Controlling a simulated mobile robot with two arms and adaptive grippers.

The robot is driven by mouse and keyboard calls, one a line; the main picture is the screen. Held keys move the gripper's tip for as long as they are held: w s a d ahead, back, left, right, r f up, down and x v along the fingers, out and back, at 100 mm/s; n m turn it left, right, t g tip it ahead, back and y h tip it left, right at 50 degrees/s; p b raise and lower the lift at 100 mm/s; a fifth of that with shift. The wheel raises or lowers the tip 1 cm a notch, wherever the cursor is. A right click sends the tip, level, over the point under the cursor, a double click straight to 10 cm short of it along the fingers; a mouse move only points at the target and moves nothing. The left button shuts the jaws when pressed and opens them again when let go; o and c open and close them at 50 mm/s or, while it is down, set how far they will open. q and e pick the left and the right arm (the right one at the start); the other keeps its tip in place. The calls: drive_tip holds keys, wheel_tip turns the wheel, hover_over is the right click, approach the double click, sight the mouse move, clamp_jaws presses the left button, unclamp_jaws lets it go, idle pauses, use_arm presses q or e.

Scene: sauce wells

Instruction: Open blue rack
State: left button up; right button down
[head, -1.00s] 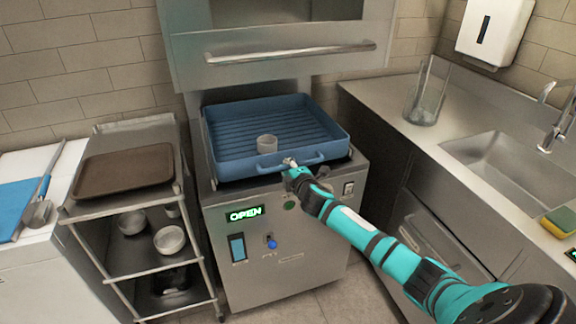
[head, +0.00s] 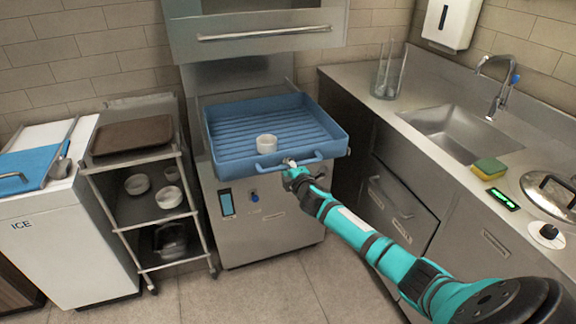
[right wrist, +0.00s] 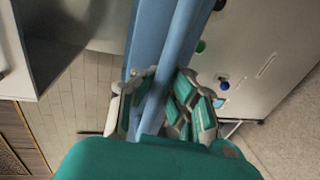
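The blue rack (head: 228,152) is a ribbed tray that sticks out of the front of the steel machine (head: 262,222), under its raised hood. A small white bowl (head: 266,143) stands upright in the rack near its front wall. My right gripper (head: 290,166) is at the rack's front handle (head: 312,161). In the right wrist view my right gripper (right wrist: 156,100) has its fingers on both sides of the blue handle bar (right wrist: 158,95), closed around it. My left gripper is not in view.
A steel shelf cart (head: 150,216) with a brown tray (head: 132,136) and bowls stands left of the machine. A counter with a sink (head: 462,133) and a sponge (head: 489,168) is at the right. The floor (head: 250,297) in front is clear.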

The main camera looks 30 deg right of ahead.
drive_tip(key=shift+r, duration=0.15)
drive_tip(key=c, duration=2)
unclamp_jaws()
drive_tip(key=o, duration=0.7)
drive_tip(key=shift+c, duration=0.2)
drive_tip(key=shift+o, duration=0.3)
drive_tip(key=shift+s, duration=0.15)
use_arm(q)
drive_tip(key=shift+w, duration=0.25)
use_arm(e)
drive_tip(key=v, duration=1.1)
drive_tip(key=shift+s, duration=0.35)
drive_tip(key=shift+a, duration=0.1)
